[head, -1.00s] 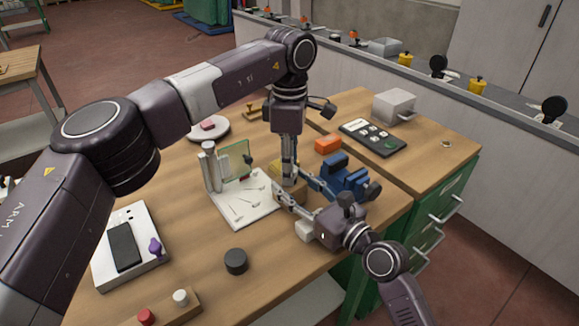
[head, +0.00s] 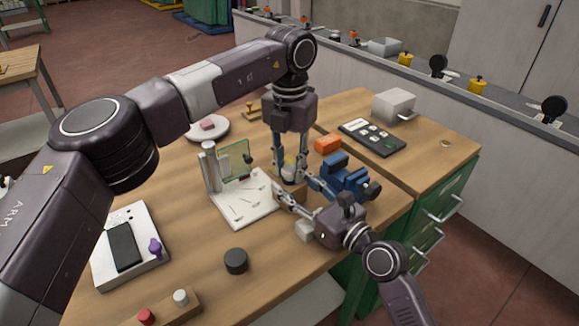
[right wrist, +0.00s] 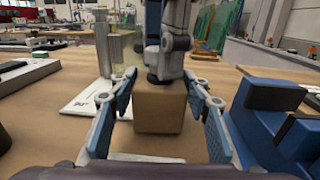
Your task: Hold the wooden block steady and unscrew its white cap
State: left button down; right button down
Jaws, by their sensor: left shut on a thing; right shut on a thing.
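The wooden block (right wrist: 158,110) stands upright on the bench in the right wrist view. My right gripper (right wrist: 160,104) is shut on it, one blue-padded finger at each side. In the head view the right gripper (head: 297,188) reaches in from the lower right, and the block is mostly hidden by both grippers. My left gripper (head: 290,160) points straight down over the block, its fingers shut around the white cap (head: 288,171). Only a bit of the cap shows between those fingers. In the right wrist view the left gripper's fingers cover the cap.
A blue vise (head: 345,178) stands close on the right, with an orange box (head: 328,144) behind it. A white fixture (head: 246,207) with a glass pane (head: 236,163) stands close on the left. A black knob (head: 236,261) sits near the front.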

aim_at(290, 168)
pick_arm(q)
jog(key=shift+n, duration=0.9)
jog(key=shift+r, duration=0.15)
jog(key=shift+r, duration=0.95)
jog(key=shift+r, duration=2.05)
pick_arm(e)
jog(key=c, duration=1)
grip_release()
